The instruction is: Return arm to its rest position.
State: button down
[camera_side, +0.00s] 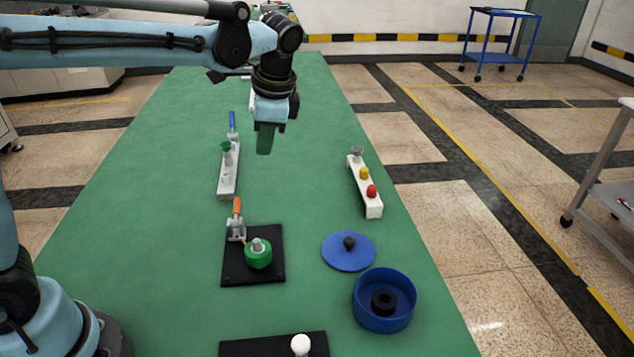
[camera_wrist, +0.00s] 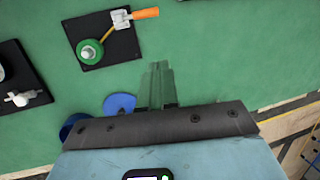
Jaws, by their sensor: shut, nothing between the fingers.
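My light blue arm reaches in from the left in the side view. My gripper (camera_side: 265,139) points down above the green table (camera_side: 300,200), towards its far half. Its green fingers are together with nothing between them. In the wrist view my gripper (camera_wrist: 160,85) shows as shut green fingers over bare table. It is apart from every object and seems well above the surface.
Below are a black plate (camera_side: 232,271) with a green knob (camera_side: 258,254) and orange-handled clamp (camera_side: 237,218), a blue lid (camera_side: 348,252), a blue bowl (camera_side: 384,316), a white button bar (camera_side: 365,187) and a blue-handled clamp rail (camera_side: 229,170). A white knob (camera_side: 300,344) stands in front.

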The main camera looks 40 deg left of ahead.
jog(key=shift+r, duration=0.2)
jog(key=s+f+n+t+h, duration=0.3)
jog(key=s+n+t, duration=0.4)
jog(key=s, duration=0.5)
jog(key=shift+s+a+f+n, duration=0.25)
jog(key=shift+s+f+n, duration=0.15)
jog(key=shift+n, duration=0.5)
